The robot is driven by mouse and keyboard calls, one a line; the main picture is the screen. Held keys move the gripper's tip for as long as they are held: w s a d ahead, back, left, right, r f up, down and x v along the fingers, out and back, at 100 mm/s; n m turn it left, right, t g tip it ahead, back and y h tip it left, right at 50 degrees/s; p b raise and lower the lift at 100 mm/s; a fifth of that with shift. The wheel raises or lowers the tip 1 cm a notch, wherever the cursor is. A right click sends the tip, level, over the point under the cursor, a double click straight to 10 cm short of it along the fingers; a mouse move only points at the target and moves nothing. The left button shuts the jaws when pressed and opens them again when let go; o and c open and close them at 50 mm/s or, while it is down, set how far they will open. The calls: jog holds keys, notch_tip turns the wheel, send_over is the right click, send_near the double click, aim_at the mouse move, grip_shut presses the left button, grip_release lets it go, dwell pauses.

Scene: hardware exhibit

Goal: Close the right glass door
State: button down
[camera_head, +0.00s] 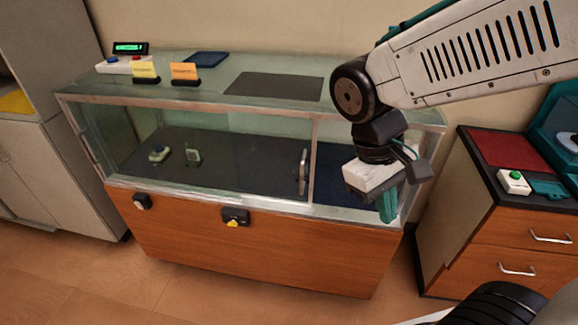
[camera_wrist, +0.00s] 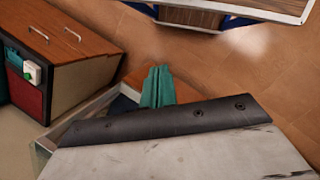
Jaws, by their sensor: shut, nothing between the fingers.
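The glass display case (camera_head: 215,196) has a clear front above an orange wood base. A metal handle (camera_head: 303,172) stands upright near the middle-right of the front, beside a vertical frame edge (camera_head: 313,160). The opening to the right of that edge shows a dark blue floor; whether glass covers it is hard to tell. My gripper (camera_head: 388,206) is shut and empty, its teal fingers pointing down at the right end of the case front, right of the handle. My wrist hides part of that end. The fingers also show in the wrist view (camera_wrist: 157,87).
Small items (camera_head: 193,156) lie inside the case. Yellow and orange cards (camera_head: 184,71) and a dark panel (camera_head: 274,86) are on its top. A drawer cabinet (camera_head: 500,240) with a red top panel stands close on the right. Wooden floor (camera_head: 200,285) is clear in front.

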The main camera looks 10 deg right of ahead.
jog(key=w+a+f+n+t+h, duration=0.3)
jog(key=w+a+f+n+h, duration=0.15)
jog(key=w+f, duration=0.2)
jog(key=w+a+f+n+t+h, duration=0.3)
jog(key=w+f+h, duration=0.3)
jog(key=w, duration=0.2)
jog(key=w+a+f+n+t+y, duration=0.2)
jog(key=w+a+f+t+y, duration=0.15)
jog(key=w+a+t, duration=0.8)
jog(key=w+d+h, duration=0.1)
jog(key=w+d, duration=0.4)
jog(key=d, duration=0.3)
jog(key=shift+d+r, duration=0.3)
jog(key=shift+r, duration=0.15)
jog(key=shift+m, duration=0.25)
